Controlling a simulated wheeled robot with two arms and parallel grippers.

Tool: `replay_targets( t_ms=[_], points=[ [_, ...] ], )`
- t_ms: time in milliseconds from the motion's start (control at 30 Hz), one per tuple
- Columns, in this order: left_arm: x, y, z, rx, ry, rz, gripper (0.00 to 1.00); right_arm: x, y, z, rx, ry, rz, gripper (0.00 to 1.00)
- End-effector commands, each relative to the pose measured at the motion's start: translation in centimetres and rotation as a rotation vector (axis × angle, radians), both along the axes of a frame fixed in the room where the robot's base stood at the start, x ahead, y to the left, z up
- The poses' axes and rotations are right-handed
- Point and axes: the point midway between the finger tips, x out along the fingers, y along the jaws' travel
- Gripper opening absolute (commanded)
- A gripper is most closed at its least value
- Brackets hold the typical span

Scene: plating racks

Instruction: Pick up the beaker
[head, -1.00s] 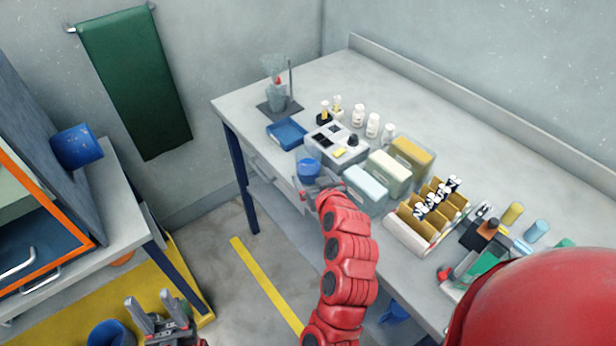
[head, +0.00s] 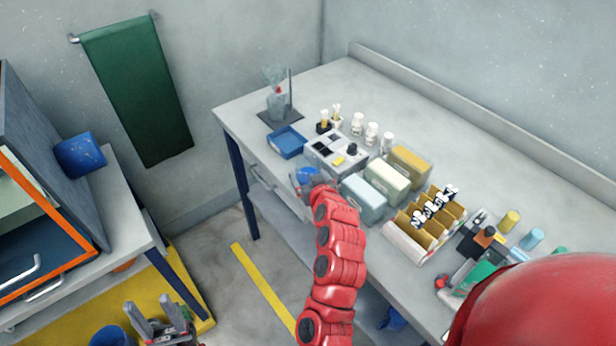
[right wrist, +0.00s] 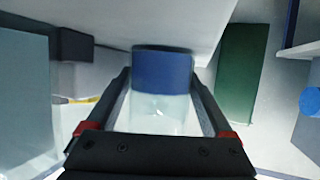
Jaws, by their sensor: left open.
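The beaker is a clear glass cylinder with a blue band; in the right wrist view the beaker (right wrist: 162,72) is between my right gripper's two fingers (right wrist: 162,85). The fingers lie close along both sides; I cannot tell whether they press on it. In the head view its blue part (head: 305,175) shows at the table's front edge, partly hidden by my right gripper (head: 316,183). My left gripper (head: 160,318) is open and empty at the lower left, away from the table.
A blue tray (head: 286,142), a grey device (head: 336,150), bottles (head: 371,133), lidded boxes (head: 364,196) and a vial rack (head: 410,245) stand on the table (head: 480,150). A stand with glassware (head: 277,100) is at the far corner.

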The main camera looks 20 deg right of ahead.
Motion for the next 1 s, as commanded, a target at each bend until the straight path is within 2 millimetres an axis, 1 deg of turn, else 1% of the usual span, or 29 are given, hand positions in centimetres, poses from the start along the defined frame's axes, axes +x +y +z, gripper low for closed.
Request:
replay_targets(
  t_ms=[33,233,567,667,833,1000],
  points=[
    [0.0,0.0,0.0,0.0,0.0,0.0,0.5,0.0,0.0,0.0,0.0,0.0,0.0,0.55],
    [0.0,0.0,0.0,0.0,0.0,0.0,0.5,0.0,0.0,0.0,0.0,0.0,0.0,0.19],
    [0.0,0.0,-0.2,0.0,0.0,0.0,0.5,0.0,0.0,0.3,-0.001,-0.002,0.0,0.19],
    [0.0,0.0,-0.4,0.0,0.0,0.0,0.5,0.0,0.0,1.0,-0.002,-0.003,0.001,0.19],
    [0.0,0.0,-1.3,0.0,0.0,0.0,0.5,0.1,0.1,3.6,-0.002,-0.007,0.002,0.19],
    [0.0,0.0,-1.7,0.0,0.0,0.0,0.5,-2.7,0.6,3.5,0.001,0.001,0.002,0.19]
  ],
)
